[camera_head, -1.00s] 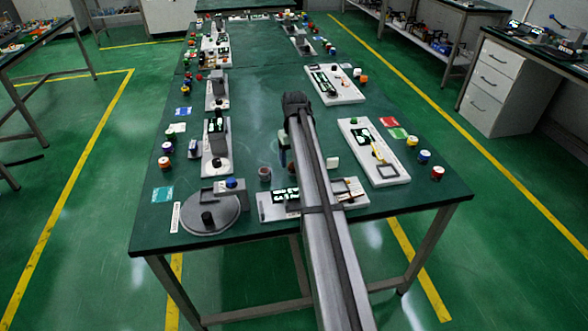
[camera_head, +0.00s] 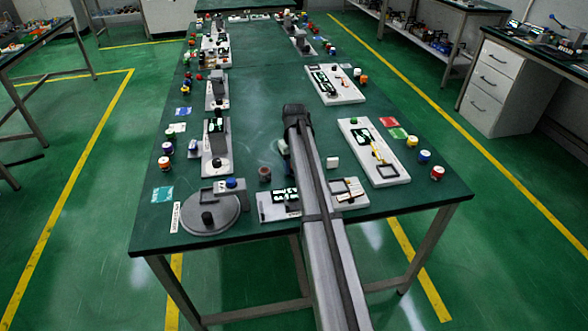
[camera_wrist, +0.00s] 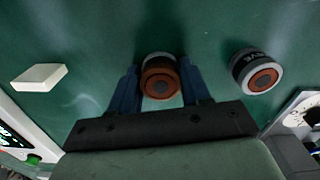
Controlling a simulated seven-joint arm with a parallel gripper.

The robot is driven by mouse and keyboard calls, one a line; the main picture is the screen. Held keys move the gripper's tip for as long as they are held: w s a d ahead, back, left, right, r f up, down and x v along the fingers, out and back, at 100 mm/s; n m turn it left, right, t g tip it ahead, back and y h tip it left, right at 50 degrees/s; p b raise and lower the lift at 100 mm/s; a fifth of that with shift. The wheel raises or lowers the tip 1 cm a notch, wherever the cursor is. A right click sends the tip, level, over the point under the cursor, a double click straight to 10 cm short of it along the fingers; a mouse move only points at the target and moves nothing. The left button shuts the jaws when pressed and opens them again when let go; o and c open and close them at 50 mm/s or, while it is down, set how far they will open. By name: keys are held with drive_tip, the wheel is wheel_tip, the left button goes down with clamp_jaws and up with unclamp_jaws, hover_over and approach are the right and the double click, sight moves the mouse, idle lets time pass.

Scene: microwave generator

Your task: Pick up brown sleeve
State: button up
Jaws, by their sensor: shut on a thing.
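My gripper (camera_wrist: 160,92) shows in the wrist view with its two blue fingers on either side of a short brown sleeve (camera_wrist: 160,78), a cylinder with a copper-brown rim and dark centre. The fingers are shut on it. Its lower part is hidden by depth and shadow, so I cannot tell whether it touches the table. In the head view my arm mostly hides the gripper and the held sleeve.
A similar dark-labelled cylinder (camera_wrist: 258,72) stands close to the right finger; it also shows in the head view (camera_head: 264,175). A white block (camera_wrist: 38,77) lies at left. White device boards (camera_head: 374,150) line the green table (camera_head: 262,95).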

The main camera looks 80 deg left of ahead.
drive_tip(key=c, duration=0.3)
wheel_tip(320, 180, up, 10)
idle(0.7)
